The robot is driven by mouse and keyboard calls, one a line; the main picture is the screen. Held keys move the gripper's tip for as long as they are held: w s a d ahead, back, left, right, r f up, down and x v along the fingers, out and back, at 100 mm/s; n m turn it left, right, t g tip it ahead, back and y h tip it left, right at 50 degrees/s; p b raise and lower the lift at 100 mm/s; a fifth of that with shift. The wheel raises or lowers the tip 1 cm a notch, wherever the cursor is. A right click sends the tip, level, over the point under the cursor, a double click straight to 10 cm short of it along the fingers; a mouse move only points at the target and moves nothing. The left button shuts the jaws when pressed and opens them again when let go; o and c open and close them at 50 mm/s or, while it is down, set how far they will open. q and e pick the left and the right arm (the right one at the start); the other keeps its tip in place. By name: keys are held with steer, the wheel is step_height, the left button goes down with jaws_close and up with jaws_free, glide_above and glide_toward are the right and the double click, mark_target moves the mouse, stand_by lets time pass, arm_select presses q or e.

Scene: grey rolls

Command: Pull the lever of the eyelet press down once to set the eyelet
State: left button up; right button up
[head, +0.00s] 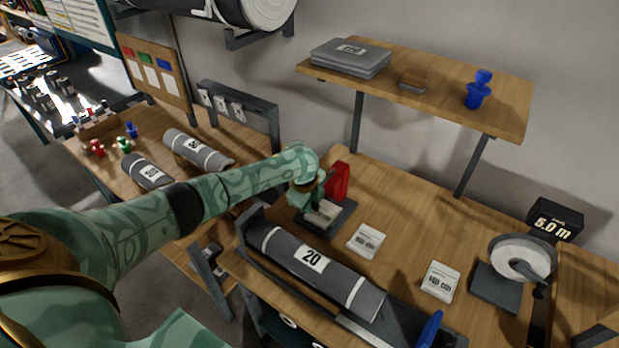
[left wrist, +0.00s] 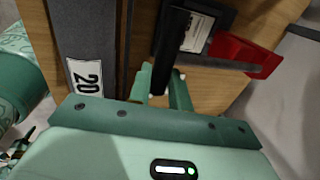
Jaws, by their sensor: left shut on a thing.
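The eyelet press has a red body (head: 338,181) and a dark base (head: 340,219) on the wooden workbench. In the left wrist view its red body (left wrist: 245,55) is at the right, with a grey bar running from it towards my fingers. My left gripper (head: 309,194) is at the press, just left of the red body, and covers part of it in the head view. In the left wrist view my left gripper (left wrist: 162,82) has its two fingers closed on the dark lever (left wrist: 170,45). The lever's exact tilt is hard to judge. My right gripper is out of view.
A grey roll (head: 280,245) labelled 20 lies in front of the press. White cards (head: 367,241) lie to its right. A tape dispenser (head: 522,258) stands farther right. A wooden shelf (head: 450,90) hangs above the bench. Two smaller rolls (head: 198,148) lie at the left.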

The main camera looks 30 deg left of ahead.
arm_select(q)
steer(key=shift+s+f, duration=0.1)
steer(key=shift+f, duration=0.3)
